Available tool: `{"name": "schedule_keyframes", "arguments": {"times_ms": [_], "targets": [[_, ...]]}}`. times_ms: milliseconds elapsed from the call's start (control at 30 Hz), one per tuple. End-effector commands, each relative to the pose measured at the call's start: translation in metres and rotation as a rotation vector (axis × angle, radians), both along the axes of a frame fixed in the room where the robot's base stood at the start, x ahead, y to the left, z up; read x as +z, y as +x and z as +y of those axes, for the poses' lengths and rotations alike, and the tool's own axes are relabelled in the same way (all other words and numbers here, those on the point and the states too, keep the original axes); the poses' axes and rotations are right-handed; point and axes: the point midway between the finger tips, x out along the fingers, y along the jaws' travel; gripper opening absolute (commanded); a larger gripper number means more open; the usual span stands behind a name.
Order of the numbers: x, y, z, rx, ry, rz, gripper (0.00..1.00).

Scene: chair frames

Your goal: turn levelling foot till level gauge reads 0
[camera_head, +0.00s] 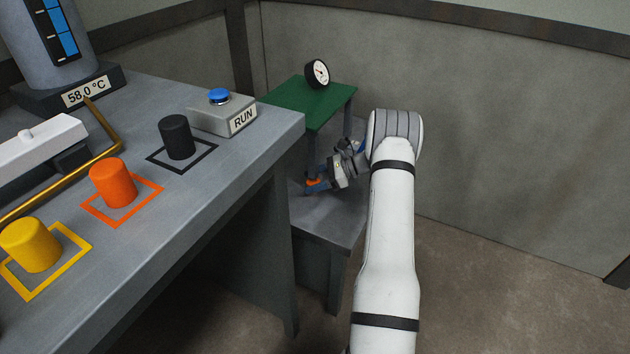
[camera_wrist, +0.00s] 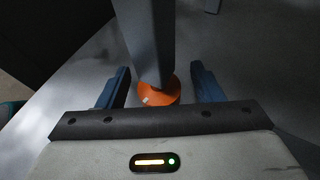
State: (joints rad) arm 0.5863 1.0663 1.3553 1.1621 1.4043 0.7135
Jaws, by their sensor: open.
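The levelling foot (camera_wrist: 165,94) is an orange disc with a pale mark, under a grey table leg (camera_wrist: 148,40) in the wrist view. In the head view the orange foot (camera_head: 313,182) shows low beside my gripper (camera_head: 318,176). My gripper (camera_wrist: 160,86) is open in the wrist view, with one blue finger on each side of the foot and a gap on both sides. The round level gauge (camera_head: 317,73) has a white dial and black rim and stands on the small green-topped table (camera_head: 308,101). Its reading is too small to tell.
The small table stands on a lower grey bench (camera_head: 335,215). At left, a large grey workbench (camera_head: 235,165) carries a RUN box (camera_head: 224,114) with a blue button and black, orange and yellow knobs (camera_head: 112,183). A wall is behind; open floor lies at right.

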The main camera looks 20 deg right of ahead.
Motion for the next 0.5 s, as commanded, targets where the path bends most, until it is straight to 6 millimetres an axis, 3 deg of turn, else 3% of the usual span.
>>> {"name": "schedule_keyframes", "arguments": {"times_ms": [300, 500], "targets": [[0.064, 0.001, 0.000, 0.000, -0.001, -0.002, 0.60], [0.088, 0.001, -0.001, -0.001, -0.001, -0.002, 0.60]]}}
